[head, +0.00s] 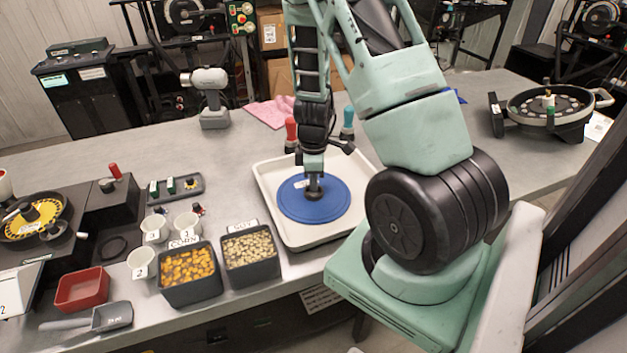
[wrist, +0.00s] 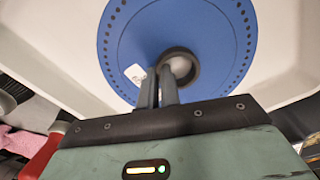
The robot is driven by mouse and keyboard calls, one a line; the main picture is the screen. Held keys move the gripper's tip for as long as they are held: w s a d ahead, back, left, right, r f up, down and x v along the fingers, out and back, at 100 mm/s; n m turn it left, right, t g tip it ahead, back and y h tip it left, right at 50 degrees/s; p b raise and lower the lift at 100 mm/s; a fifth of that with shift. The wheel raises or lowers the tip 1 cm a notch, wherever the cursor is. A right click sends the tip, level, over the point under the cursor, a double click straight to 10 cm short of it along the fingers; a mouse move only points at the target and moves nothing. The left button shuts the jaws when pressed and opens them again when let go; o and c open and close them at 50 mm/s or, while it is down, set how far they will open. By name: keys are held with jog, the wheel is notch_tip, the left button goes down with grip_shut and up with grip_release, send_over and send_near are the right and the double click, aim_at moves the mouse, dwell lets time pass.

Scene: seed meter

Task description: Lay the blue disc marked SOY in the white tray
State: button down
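The blue disc (head: 332,208) lies in the white tray (head: 294,240) on the table, as seen in the head view. In the wrist view the blue disc (wrist: 217,35) shows a ring of small holes near its edge, a white label and a dark round hub (wrist: 180,66) at its centre. The label's text is too small to read. My gripper (head: 313,190) is right over the disc's centre. In the wrist view my gripper's fingers (wrist: 159,88) are close together at the hub; whether they clasp it is not clear.
Bins labelled CORN (head: 190,291) and SOY (head: 250,277) stand left of the tray. Red-handled and teal-handled tools (head: 291,132) stand behind it. A round seed meter (head: 550,110) sits at the right.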

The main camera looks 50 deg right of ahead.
jog(key=shift+f, duration=0.1)
jog(key=c, duration=2)
grip_release()
jog(key=shift+c, duration=0.2)
jog(key=o, duration=0.4)
